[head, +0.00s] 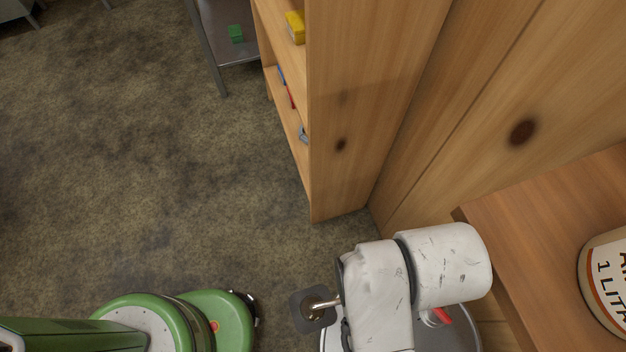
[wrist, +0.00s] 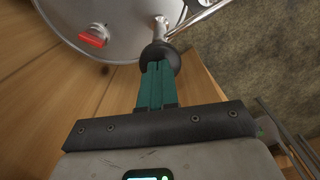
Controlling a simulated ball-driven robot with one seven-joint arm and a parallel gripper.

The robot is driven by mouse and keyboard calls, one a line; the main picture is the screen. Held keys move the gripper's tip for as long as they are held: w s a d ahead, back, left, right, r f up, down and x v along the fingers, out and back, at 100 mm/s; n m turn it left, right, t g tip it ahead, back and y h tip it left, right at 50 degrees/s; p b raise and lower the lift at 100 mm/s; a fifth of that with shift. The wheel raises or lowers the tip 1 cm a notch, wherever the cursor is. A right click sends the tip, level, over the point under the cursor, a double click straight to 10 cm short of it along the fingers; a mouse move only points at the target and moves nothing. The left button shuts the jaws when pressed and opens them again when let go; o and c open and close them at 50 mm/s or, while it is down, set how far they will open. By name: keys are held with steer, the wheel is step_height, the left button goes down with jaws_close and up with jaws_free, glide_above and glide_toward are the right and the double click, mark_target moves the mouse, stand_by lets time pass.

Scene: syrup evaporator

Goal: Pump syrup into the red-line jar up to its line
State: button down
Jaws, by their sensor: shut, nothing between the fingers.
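My gripper (wrist: 157,75) shows in the wrist view with its teal fingers shut and empty. The fingertips are at a dark round knob (wrist: 160,58) on a metal post above a round steel lid (wrist: 115,20). I cannot tell whether they touch the knob. A metal rod (wrist: 200,17) runs from the post toward the upper right. A red part (wrist: 93,36) sits on the lid. In the head view my arm hides the gripper and most of the steel vessel (head: 458,335). No jar with a red line can be made out.
A cream container (head: 608,275) lettered "1 LITR" stands on a wooden surface (head: 545,215) at the right. A wooden shelf unit (head: 360,110) with a yellow block (head: 295,27) rises beside the wooden wall. A green block (head: 235,33) is on a metal table. The floor at left is mostly clear.

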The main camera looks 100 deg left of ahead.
steer(key=shift+f+b, duration=0.85)
steer(key=shift+f, duration=0.45)
steer(key=shift+r, duration=0.1)
step_height(320, 180, up, 5)
steer(key=p, duration=0.5)
